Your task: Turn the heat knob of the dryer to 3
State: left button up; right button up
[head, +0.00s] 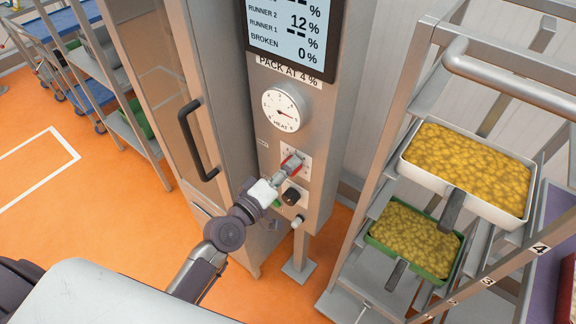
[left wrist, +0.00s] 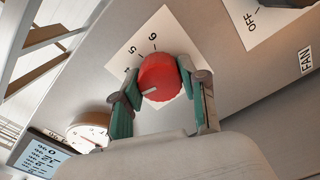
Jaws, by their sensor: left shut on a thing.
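The dryer (head: 333,140) is a tall grey cabinet with a control panel. Its red heat knob (head: 293,161) sits below a round white dial marked HEAT (head: 283,110). My left gripper (head: 286,168) is at this knob. In the left wrist view, the fingers of my left gripper (left wrist: 165,88) close on both sides of the red knob (left wrist: 160,72). A white mark on the knob points to the lower left. The numbers 6 and 5 show on the white scale plate (left wrist: 158,22); the lower numbers are partly hidden by a finger. My right gripper is out of view.
A black knob (head: 291,196) is below the red one, close to my left wrist. The dryer door has a black handle (head: 194,140) on the left. A rack with a white tray (head: 410,159) and a green tray (head: 383,247) of yellow pieces stands right.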

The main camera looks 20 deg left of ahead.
pick_arm(q)
jog(key=shift+r+n, duration=0.1)
jog(key=shift+n, duration=1)
jog(key=o, duration=1.1)
jog(key=shift+o, duration=0.2)
jog(key=v, duration=1.2)
